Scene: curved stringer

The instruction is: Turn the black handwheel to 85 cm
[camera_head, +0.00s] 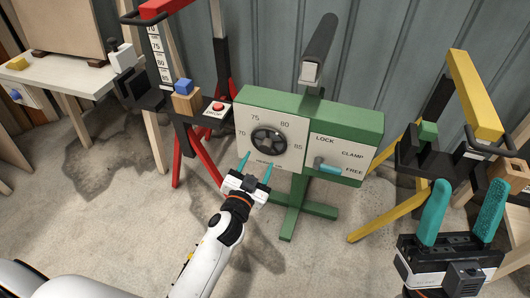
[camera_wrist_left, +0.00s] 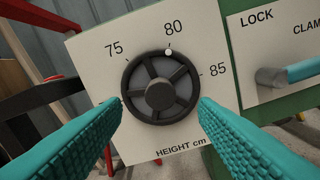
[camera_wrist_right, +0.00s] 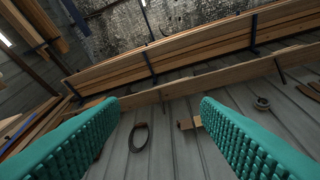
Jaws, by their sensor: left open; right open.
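The black handwheel (camera_head: 268,141) is on the pale front plate of a green machine (camera_head: 310,118). In the left wrist view the handwheel (camera_wrist_left: 160,88) is a spoked black ring with a central hub. A white dot on its rim points at about 80 on the scale marked 75, 80 and 85, above the words HEIGHT cm. My left gripper (camera_head: 256,166) is just in front of the handwheel's lower part. Its teal fingers are open, one on each side of the wheel; whether they touch it I cannot tell. My right gripper (camera_head: 463,215) is open and empty at the right.
Right of the dial is a LOCK, CLAMP, FREE panel with a teal-handled lever (camera_head: 328,169) near FREE. A red frame with a height scale (camera_head: 158,57) and a red button (camera_head: 218,107) stand left. A yellow frame (camera_head: 473,90) stands right.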

